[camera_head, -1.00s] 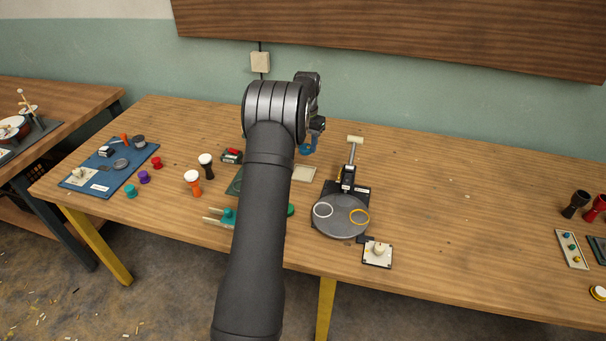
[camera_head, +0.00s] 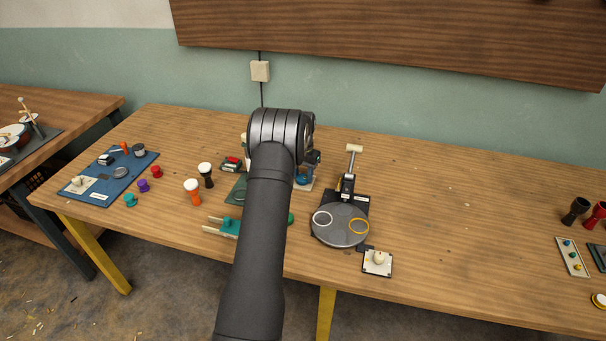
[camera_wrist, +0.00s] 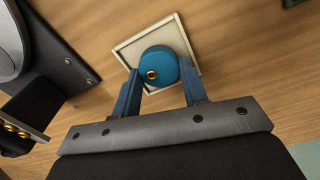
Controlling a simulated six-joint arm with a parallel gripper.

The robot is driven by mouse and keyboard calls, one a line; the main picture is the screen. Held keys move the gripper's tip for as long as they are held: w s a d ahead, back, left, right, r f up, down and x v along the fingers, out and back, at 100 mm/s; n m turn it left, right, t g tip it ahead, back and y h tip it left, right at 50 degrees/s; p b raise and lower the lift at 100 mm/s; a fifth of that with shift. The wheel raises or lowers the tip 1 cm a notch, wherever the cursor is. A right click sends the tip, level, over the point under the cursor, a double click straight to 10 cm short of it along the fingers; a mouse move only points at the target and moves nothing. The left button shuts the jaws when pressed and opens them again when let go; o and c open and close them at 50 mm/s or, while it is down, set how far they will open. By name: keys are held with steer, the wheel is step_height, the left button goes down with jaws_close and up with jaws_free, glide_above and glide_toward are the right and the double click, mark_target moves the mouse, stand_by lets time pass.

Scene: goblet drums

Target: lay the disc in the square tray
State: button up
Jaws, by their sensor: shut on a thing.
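A blue disc (camera_wrist: 166,60) with a small gold ring on its face sits between my gripper's fingertips (camera_wrist: 160,74) in the wrist view. My gripper is shut on it. The square tray (camera_wrist: 127,47), pale with a raised rim, lies right below the disc. The disc appears within the tray's outline, but whether it touches the tray floor I cannot tell. In the head view the tray (camera_head: 309,186) shows partly, to the right of my arm, with blue just above it. My arm hides the rest.
A dark round turntable (camera_head: 341,238) with white and orange rings and a lever stands just right of the tray. Goblet drums (camera_head: 193,190) and a green mat (camera_head: 236,189) are on the left. The table farther right is mostly clear.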

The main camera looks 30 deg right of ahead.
mark_target(303, 176)
steer(key=shift+f, duration=0.15)
steer(key=o, duration=1)
step_height(303, 176, up, 12)
steer(key=shift+r, duration=0.2)
steer(key=shift+f, duration=0.1)
step_height(303, 176, down, 13)
steer(key=shift+r, duration=0.2)
step_height(303, 176, up, 3)
steer(key=shift+r, duration=0.7)
